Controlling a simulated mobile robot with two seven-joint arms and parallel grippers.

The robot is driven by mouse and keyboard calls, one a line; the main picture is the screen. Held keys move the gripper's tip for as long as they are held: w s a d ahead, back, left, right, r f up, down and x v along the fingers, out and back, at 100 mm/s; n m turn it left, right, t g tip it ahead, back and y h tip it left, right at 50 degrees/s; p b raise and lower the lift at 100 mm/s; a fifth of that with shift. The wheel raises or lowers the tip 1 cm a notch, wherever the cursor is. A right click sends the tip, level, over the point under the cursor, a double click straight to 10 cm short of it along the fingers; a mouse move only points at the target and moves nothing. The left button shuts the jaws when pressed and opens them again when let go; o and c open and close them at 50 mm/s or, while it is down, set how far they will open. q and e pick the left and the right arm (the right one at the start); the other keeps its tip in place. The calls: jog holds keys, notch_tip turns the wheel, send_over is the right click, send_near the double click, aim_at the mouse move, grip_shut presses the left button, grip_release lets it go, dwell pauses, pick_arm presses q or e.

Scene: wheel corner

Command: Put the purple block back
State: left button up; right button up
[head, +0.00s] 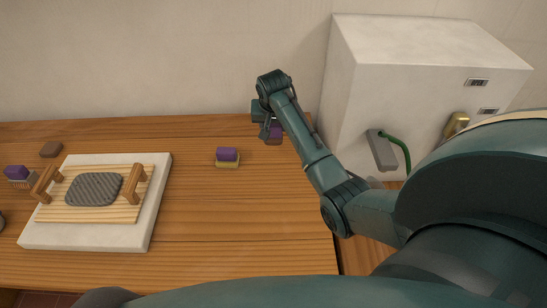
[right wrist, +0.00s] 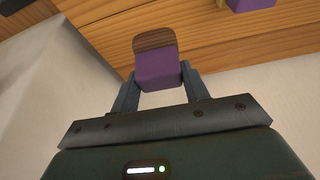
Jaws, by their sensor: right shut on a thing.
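The purple block (right wrist: 157,70) has a brown end and sits between the two fingers of my right gripper (right wrist: 160,88) in the right wrist view. The fingers are shut on its sides, with the brown end pointing away from the palm. In the head view the block (head: 274,132) shows only partly behind my right wrist, near the table's back right corner. Whether it touches the table I cannot tell. My left gripper is not in view.
A purple-and-yellow block (head: 227,155) lies on the wooden table (head: 205,215), left of my right gripper. A white slab (head: 90,240) carries a wooden board with two handles and a grey pad. A purple-topped brush (head: 17,172) and a brown block (head: 51,149) lie far left. A white cabinet (head: 430,60) stands right.

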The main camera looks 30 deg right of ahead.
aim_at(274, 137)
notch_tip(274, 137, down, 5)
notch_tip(274, 137, down, 4)
jog(key=shift+r, duration=0.1)
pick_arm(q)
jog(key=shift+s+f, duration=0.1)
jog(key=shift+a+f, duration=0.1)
pick_arm(e)
jog(key=shift+f, duration=0.25)
jog(key=o, duration=0.9)
